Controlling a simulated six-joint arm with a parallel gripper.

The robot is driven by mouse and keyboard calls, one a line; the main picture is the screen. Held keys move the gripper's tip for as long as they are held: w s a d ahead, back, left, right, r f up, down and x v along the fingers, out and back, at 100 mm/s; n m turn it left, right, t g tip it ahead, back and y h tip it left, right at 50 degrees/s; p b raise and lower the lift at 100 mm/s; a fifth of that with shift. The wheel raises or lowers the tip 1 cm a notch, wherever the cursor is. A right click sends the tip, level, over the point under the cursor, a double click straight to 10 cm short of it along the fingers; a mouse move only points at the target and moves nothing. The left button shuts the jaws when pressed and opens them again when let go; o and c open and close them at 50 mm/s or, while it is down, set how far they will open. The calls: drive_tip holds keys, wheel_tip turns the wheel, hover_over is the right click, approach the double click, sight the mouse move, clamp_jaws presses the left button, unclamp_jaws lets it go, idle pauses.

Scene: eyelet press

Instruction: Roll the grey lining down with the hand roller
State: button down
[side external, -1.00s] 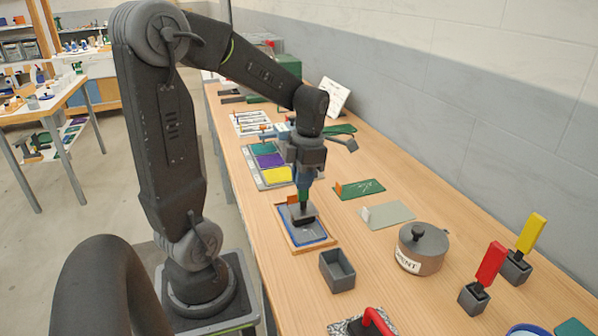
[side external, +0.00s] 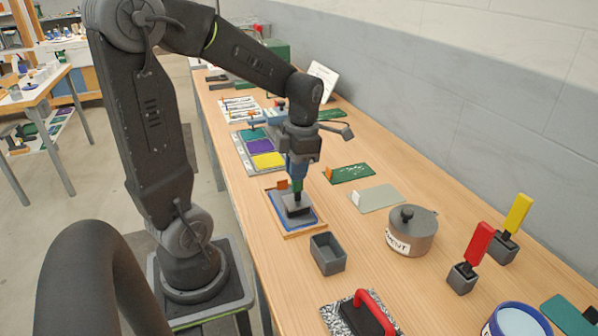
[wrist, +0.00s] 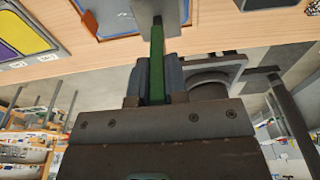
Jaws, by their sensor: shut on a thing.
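My gripper (side external: 297,176) is shut on the green handle (wrist: 157,65) of a tool with a dark grey block-like head (side external: 296,205), which I take to be the hand roller. It points down over a shallow wooden tray (side external: 305,235). The head is at the tray's surface; whether it presses there I cannot tell. An orange tab (side external: 281,186) stands at the tray's far side.
An open grey box (side external: 328,254) stands just in front of the tray. To the right are a grey-green sheet (side external: 377,199), a lidded pot (side external: 412,232), and red (side external: 478,247) and yellow (side external: 518,215) handled tools. Colour panels (side external: 262,150) lie behind. A red-handled block (side external: 370,312) is nearest.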

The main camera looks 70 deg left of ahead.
drive_tip(key=shift+a, duration=3.1)
drive_tip(key=shift+d, duration=4.4)
wheel_tip(320, 180, up, 8)
drive_tip(key=shift+r, duration=0.15)
